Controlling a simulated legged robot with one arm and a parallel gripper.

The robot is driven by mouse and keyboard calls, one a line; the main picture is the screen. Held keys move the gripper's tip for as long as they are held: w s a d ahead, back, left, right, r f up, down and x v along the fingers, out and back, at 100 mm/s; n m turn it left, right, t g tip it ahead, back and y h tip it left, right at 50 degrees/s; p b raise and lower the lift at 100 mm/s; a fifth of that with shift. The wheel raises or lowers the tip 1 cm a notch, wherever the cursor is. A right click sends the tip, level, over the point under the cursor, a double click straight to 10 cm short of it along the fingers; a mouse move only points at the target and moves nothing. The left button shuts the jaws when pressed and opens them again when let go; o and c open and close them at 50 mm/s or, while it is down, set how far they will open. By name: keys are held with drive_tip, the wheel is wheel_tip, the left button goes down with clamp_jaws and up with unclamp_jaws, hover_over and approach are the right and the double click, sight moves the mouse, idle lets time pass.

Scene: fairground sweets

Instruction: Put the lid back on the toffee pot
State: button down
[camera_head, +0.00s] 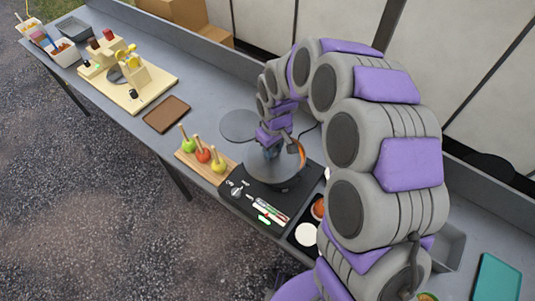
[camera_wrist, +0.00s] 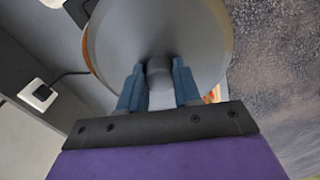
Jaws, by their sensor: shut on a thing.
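The lid is a grey disc (camera_head: 268,172) with a central knob (camera_wrist: 158,72). My gripper (camera_wrist: 158,82) has its blue fingers on both sides of the knob, shut on it. In the head view my gripper (camera_head: 271,152) reaches down onto the lid from above. The lid hides nearly all of the toffee pot. A copper-orange strip of the pot (camera_head: 298,153) shows past the lid's far right side, and an orange edge (camera_wrist: 89,62) shows along the lid's left in the wrist view. I cannot tell whether the lid touches the rim.
The pot stands over a black hob with controls (camera_head: 242,200). A grey round disc (camera_head: 239,125) lies behind it on the grey table. Toffee apples (camera_head: 203,155) on a board stand close at left. A white socket with a cable (camera_wrist: 40,93) is nearby.

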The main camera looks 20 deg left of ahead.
drive_tip(key=shift+h, duration=0.3)
drive_tip(key=w+p, duration=0.1)
drive_tip(key=w, duration=0.1)
drive_tip(key=w+p, duration=0.1)
drive_tip(key=w, duration=0.1)
drive_tip(key=w+p, duration=0.2)
drive_tip(key=shift+d, duration=0.35)
drive_tip(key=shift+w+f, duration=0.25)
drive_tip(key=shift+w, duration=0.1)
drive_tip(key=shift+d+f, duration=0.4)
drive_tip(key=shift+d, duration=0.1)
drive_tip(key=shift+d+f, duration=0.15)
drive_tip(key=shift+f, duration=0.45)
drive_tip(key=shift+a+f, duration=0.25)
drive_tip(key=shift+f, duration=0.7)
drive_tip(key=shift+a+f, duration=0.25)
drive_tip(key=shift+f, duration=0.65)
drive_tip(key=shift+d+f+b, duration=0.1)
drive_tip(key=shift+f+b, duration=0.2)
drive_tip(key=shift+d, duration=0.2)
drive_tip(key=shift+a, duration=0.2)
